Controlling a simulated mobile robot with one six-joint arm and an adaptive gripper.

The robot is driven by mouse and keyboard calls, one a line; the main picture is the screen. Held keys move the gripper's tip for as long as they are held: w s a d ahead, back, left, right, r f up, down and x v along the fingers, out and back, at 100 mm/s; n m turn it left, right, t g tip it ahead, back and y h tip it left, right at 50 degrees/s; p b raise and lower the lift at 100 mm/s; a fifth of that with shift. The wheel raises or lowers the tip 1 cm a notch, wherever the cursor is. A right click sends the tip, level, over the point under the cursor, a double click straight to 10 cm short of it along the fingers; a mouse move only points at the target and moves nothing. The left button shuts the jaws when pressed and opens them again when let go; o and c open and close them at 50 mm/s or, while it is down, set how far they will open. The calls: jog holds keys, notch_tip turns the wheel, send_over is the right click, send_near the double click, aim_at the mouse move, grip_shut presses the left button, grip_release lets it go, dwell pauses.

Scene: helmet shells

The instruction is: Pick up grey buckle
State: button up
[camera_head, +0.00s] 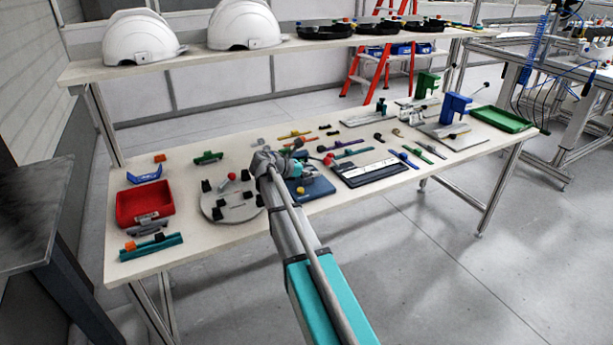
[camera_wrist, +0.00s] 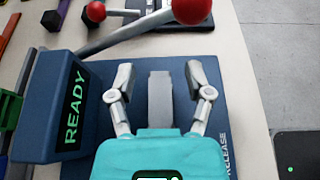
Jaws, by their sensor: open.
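My gripper (camera_wrist: 159,78) is open, with its two fingers apart on either side of a grey upright piece (camera_wrist: 160,100), which looks like the grey buckle. The fingers do not appear to touch it. The piece stands over a blue plate (camera_wrist: 213,120) marked RELEASE; its lower end is hidden by my gripper's teal body. In the head view my gripper (camera_head: 292,168) is over the blue fixture (camera_head: 320,188) at the table's front edge, and the grey piece cannot be made out there.
A blue READY box (camera_wrist: 75,110) stands close on the left in the wrist view. A grey lever with a red ball (camera_wrist: 191,8) crosses beyond the fingers. In the head view, a round grey plate (camera_head: 232,210) with black blocks and a red bin (camera_head: 145,203) are to the left.

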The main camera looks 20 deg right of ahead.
dwell(0.4)
grip_shut()
jog(key=shift+r, duration=0.2)
dwell(0.3)
notch_tip(320, 180, up, 2)
jog(key=shift+r+p, duration=0.1)
jog(key=shift+p, duration=1.15)
jog(key=s+r+p, duration=1)
jog(key=s, duration=0.4)
jog(key=shift+a+r, duration=0.25)
jog(key=shift+a, duration=0.15)
